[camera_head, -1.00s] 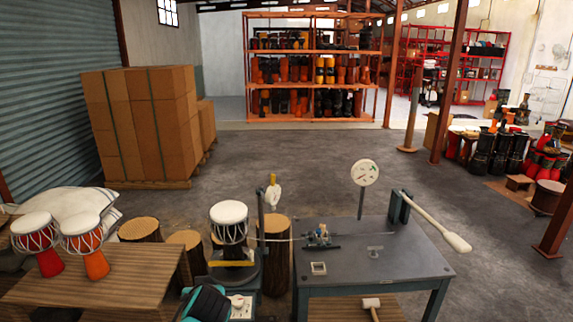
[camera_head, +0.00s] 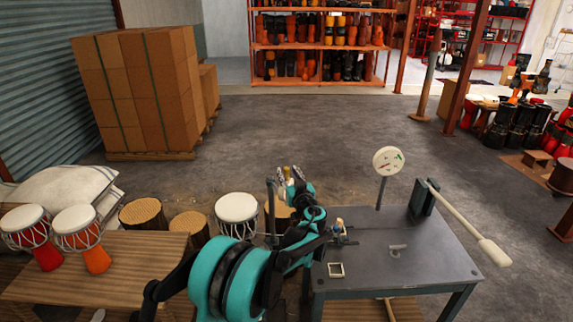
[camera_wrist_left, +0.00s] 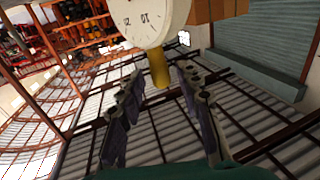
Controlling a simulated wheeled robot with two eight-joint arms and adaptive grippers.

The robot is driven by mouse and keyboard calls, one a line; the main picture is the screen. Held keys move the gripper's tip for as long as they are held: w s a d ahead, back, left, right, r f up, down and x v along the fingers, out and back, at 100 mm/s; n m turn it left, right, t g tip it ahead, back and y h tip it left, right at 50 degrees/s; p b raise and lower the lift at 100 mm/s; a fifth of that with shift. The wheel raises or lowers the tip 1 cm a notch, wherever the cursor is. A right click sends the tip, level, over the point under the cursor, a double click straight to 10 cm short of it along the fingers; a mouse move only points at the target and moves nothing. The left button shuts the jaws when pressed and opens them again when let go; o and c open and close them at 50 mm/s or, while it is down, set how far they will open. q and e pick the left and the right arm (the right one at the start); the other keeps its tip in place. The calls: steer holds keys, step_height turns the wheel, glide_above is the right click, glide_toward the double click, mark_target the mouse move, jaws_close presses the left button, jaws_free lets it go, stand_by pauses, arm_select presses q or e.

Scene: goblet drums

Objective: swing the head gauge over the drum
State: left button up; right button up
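The drum (camera_head: 236,208) shows its white head left of the bench in the head view; my left arm covers its lower part. A dark upright post (camera_head: 271,208) stands just right of it. The head gauge (camera_wrist_left: 150,18), a white dial with numbers, fills the top of the left wrist view. Its yellow handle (camera_wrist_left: 158,70) hangs between my left gripper's (camera_wrist_left: 160,76) open fingers, with gaps visible on both sides. In the head view my left gripper (camera_head: 290,177) points up beyond the post, around the small yellow handle. My right gripper is not in view.
A bench (camera_head: 420,262) at the right carries a round dial on a stand (camera_head: 388,161) and a pale lever (camera_head: 462,225) overhanging its edge. Stacked cartons (camera_head: 150,95) stand behind; open floor lies between.

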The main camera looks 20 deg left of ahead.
arm_select(q)
steer(key=b+x, duration=0.1)
steer(key=x, duration=0.4)
steer(key=shift+w+a, duration=0.2)
steer(key=shift+w, duration=0.05)
jaws_close()
